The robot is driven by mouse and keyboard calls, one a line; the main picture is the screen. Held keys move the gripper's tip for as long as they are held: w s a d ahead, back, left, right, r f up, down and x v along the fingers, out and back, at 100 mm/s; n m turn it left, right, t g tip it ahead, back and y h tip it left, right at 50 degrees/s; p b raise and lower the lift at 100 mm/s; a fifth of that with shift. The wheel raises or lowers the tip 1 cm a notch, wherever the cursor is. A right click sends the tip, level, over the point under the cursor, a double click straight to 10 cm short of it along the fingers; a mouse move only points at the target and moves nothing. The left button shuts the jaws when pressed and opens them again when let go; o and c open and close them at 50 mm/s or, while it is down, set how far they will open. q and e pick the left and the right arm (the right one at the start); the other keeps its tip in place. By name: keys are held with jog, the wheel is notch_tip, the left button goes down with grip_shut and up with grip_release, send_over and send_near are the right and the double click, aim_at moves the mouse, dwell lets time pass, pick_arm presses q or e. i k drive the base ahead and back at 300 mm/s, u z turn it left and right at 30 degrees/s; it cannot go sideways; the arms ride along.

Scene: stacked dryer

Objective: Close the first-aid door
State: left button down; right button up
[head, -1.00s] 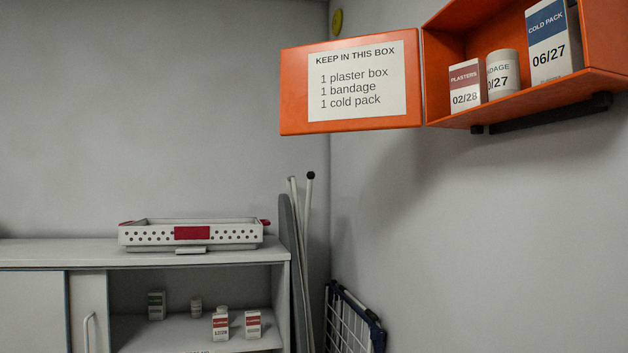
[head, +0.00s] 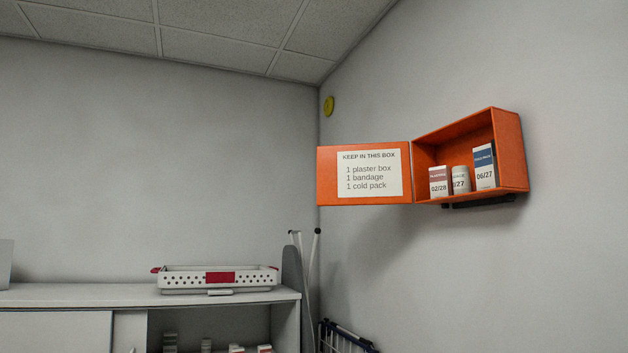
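The orange first-aid box (head: 505,150) is fixed to the right wall. Its orange door (head: 327,178) stands wide open, swung out to the left of the box. A white sign on the door reads "KEEP IN THIS BOX: 1 plaster box, 1 bandage, 1 cold pack". Inside the box stand a red-and-white plaster box (head: 438,183) marked 02/28, a white bandage container (head: 461,180) and a blue-and-white cold pack box (head: 484,167) marked 06/27. Neither of my grippers shows in the view.
A grey cabinet (head: 100,295) stands at lower left with a white perforated tray (head: 190,279) on top. Small boxes sit on its shelf. Poles (head: 314,260) and a dark wire rack (head: 345,339) lean in the corner. The space before the open door looks clear.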

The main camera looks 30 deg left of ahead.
aim_at(373, 174)
jog(key=u, duration=0.85)
jog(key=i, duration=0.95)
jog(key=u, duration=0.3)
jog(key=i, duration=1.1)
jog(key=z, duration=0.7)
